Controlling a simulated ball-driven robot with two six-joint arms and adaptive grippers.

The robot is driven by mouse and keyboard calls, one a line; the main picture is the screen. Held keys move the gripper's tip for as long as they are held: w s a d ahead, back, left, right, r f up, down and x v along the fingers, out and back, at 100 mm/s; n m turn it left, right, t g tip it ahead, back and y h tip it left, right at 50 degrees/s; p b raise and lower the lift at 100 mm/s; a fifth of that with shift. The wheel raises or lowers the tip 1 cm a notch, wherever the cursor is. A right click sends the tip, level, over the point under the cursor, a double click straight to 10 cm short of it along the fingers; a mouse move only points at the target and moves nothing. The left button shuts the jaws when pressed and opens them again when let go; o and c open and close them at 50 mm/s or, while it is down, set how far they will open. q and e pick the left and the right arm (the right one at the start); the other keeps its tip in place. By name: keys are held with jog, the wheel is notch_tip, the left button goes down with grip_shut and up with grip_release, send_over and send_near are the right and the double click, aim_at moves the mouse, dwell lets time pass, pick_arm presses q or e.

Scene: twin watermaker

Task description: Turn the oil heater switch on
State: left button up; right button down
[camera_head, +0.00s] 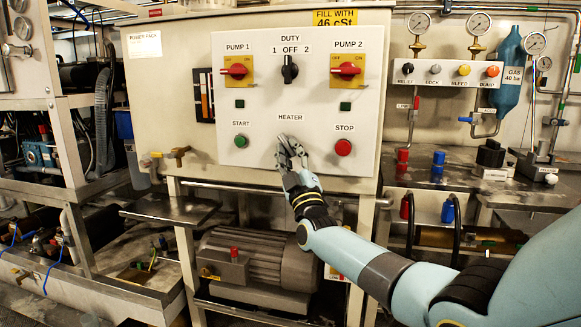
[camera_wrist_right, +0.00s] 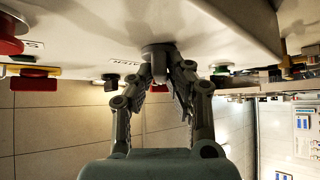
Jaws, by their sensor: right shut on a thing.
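The white control panel (camera_head: 262,100) faces me, with the label HEATER above its lower middle. My right gripper (camera_head: 288,150) is at the panel just under that label and covers the heater switch in the head view. In the right wrist view the heater switch (camera_wrist_right: 158,50) is a dark grey round knob on the panel face. The right gripper's fingers (camera_wrist_right: 160,80) are closed around its protruding handle. The handle's exact angle is hard to tell. My left gripper is not in view.
A green START button (camera_head: 240,141) is left of the gripper and a red STOP button (camera_head: 343,147) is right of it. Above are the red PUMP 1 switch (camera_head: 237,69), black DUTY switch (camera_head: 290,69) and red PUMP 2 switch (camera_head: 347,69). A motor (camera_head: 262,255) sits below.

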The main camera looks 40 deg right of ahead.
jog(key=m+h+b, duration=0.1)
jog(key=m+h, duration=0.1)
jog(key=f+m+h+b, duration=0.1)
jog(key=m+h+b, duration=0.1)
jog(key=m, duration=0.1)
jog(key=shift+w+a, duration=0.15)
jog(key=shift+w, duration=0.05)
jog(key=m+g+h+b, duration=0.2)
jog(key=m+h+b, duration=0.1)
jog(key=m+h, duration=0.1)
jog(key=shift+w+a+m+h, duration=0.1)
jog(key=shift+m+h, duration=0.3)
jog(key=shift+m, duration=0.3)
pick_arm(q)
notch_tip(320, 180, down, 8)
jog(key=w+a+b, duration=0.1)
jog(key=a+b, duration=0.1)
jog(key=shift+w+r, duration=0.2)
pick_arm(e)
jog(key=shift+r+m+g+h, duration=0.1)
jog(key=shift+m+g+h, duration=0.9)
jog(key=shift+m, duration=0.45)
jog(key=shift+r+m+g+h, duration=0.1)
jog(key=shift+m+g+h, duration=0.85)
jog(key=shift+m, duration=0.5)
jog(key=shift+r, duration=0.1)
jog(key=c, duration=1.3)
grip_release()
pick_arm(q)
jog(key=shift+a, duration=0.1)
